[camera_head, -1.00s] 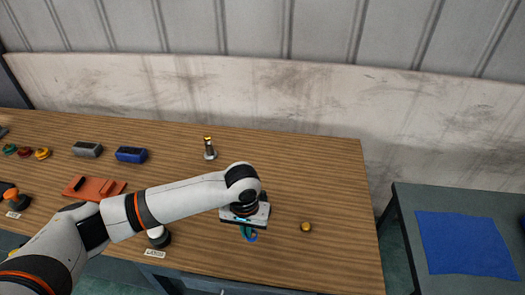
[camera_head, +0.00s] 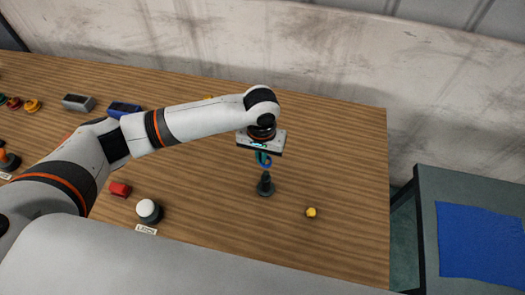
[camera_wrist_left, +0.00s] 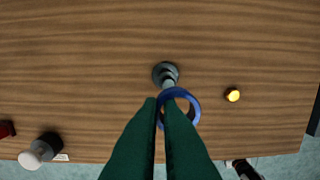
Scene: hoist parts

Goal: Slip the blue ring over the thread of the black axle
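The blue ring (camera_head: 265,161) hangs at the tips of my left gripper (camera_head: 262,155). It also shows in the left wrist view (camera_wrist_left: 195,106), where the green fingers are shut on its edge. The black axle (camera_head: 265,186) stands upright on the table, below the ring in the head view. In the left wrist view its dark round base (camera_wrist_left: 164,70) and a lighter shaft show just beyond the ring. The ring's near edge overlaps the shaft there. In the head view the ring appears above the axle's tip, apart from it.
A small yellow nut (camera_head: 311,212) lies right of the axle. A white-topped knob (camera_head: 149,209) and a red block (camera_head: 120,189) are at left. A blue box (camera_head: 123,109) and a grey box (camera_head: 78,103) stand farther back. A side table with a blue mat (camera_head: 480,240) is at right.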

